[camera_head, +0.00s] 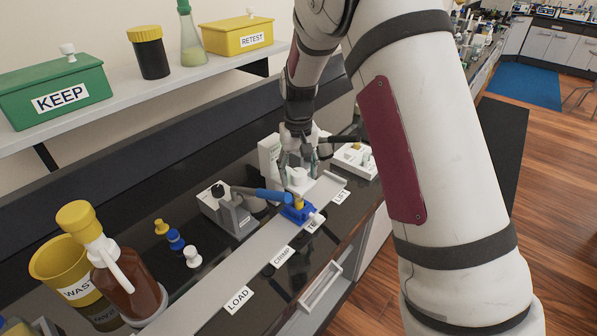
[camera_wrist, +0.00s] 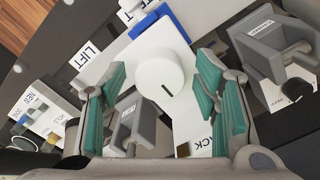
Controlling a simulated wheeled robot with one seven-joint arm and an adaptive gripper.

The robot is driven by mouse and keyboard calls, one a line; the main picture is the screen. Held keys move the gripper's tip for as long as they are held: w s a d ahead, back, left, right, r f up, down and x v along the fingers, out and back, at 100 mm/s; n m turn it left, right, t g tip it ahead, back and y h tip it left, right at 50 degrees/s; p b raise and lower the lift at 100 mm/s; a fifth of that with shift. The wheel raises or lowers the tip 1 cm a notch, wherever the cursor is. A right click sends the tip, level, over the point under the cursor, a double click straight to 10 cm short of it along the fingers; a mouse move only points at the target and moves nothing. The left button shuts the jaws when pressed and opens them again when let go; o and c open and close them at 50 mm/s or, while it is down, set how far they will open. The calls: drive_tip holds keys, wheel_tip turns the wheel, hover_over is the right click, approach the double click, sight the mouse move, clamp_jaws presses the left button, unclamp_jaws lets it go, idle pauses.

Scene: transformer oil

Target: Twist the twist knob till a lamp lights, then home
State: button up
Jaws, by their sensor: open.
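The twist knob (camera_wrist: 160,80) is a white round cap with a short black mark, near the middle of the wrist view. In the head view the white knob (camera_head: 298,177) shows just below my gripper (camera_head: 300,160). My gripper (camera_wrist: 162,78) is open, its two teal-padded fingers apart on either side of the knob in the wrist view. I cannot tell whether the pads touch it. None looks clearly lit.
A grey clamp (camera_wrist: 275,50) stands right of the knob. A blue-handled clamp (camera_head: 262,194) and blue block (camera_head: 300,212) are close by in the head view. A brown bottle (camera_head: 125,275) and yellow waste bin (camera_head: 62,265) stand left. A shelf (camera_head: 150,105) runs behind.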

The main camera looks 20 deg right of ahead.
sight(298, 172)
wheel_tip(298, 172, up, 12)
idle(0.5)
drive_tip(key=s+r+t, duration=0.3)
drive_tip(key=s+r, duration=0.9)
drive_tip(key=s, duration=0.4)
drive_tip(key=s+f+t, duration=0.1)
drive_tip(key=s+t, duration=0.1)
drive_tip(key=s, duration=1.3)
drive_tip(key=shift+s+f+n+t, duration=0.2)
drive_tip(key=shift+n+t, duration=0.1)
drive_tip(key=shift+n, duration=0.1)
drive_tip(key=shift+d+r, duration=0.1)
